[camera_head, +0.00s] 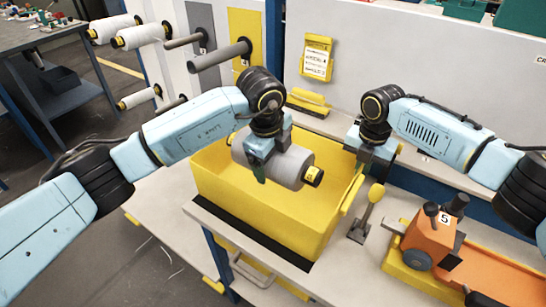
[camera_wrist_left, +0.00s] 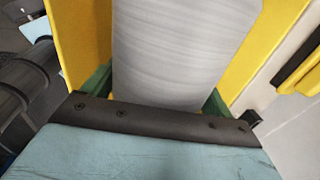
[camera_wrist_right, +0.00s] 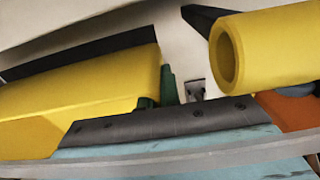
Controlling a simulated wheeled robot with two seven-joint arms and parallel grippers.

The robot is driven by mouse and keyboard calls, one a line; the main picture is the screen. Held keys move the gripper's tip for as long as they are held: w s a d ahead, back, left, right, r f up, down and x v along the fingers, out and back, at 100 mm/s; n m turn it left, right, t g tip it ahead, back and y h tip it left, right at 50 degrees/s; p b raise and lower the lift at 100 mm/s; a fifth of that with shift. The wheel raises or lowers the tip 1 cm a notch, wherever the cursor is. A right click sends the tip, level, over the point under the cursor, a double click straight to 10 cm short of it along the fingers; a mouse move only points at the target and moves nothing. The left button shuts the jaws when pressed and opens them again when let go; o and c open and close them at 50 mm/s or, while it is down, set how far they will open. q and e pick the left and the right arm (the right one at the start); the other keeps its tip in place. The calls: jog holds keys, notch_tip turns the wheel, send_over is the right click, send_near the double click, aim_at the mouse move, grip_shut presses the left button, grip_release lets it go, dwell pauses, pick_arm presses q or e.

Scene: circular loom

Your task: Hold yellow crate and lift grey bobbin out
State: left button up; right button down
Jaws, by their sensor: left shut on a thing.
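The yellow crate (camera_head: 315,229) stands on the bench in the middle of the head view. The grey bobbin (camera_head: 291,168), with a yellow and black end, lies level at the crate's opening. My left gripper (camera_head: 262,168) is shut around the bobbin's body. The left wrist view shows the grey bobbin (camera_wrist_left: 180,45) between the green fingers, with yellow crate walls (camera_wrist_left: 82,30) on both sides. My right gripper (camera_head: 368,165) is at the crate's right rim. In the right wrist view its green fingers (camera_wrist_right: 157,95) are close together at the edge of the yellow crate (camera_wrist_right: 80,100).
A yellow-handled tool (camera_head: 376,193) stands just right of the crate. An orange and yellow machine (camera_head: 432,238) is at the lower right. Grey pegs (camera_head: 220,56) and white bobbins (camera_head: 140,36) stick out at the upper left. A yellow block (camera_head: 308,101) lies behind the crate.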

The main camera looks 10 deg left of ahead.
pick_arm(q)
jog(key=shift+r, duration=4.1)
pick_arm(e)
jog(key=c, duration=1.5)
grip_release()
jog(key=shift+c, duration=0.2)
jog(key=shift+r, duration=0.1)
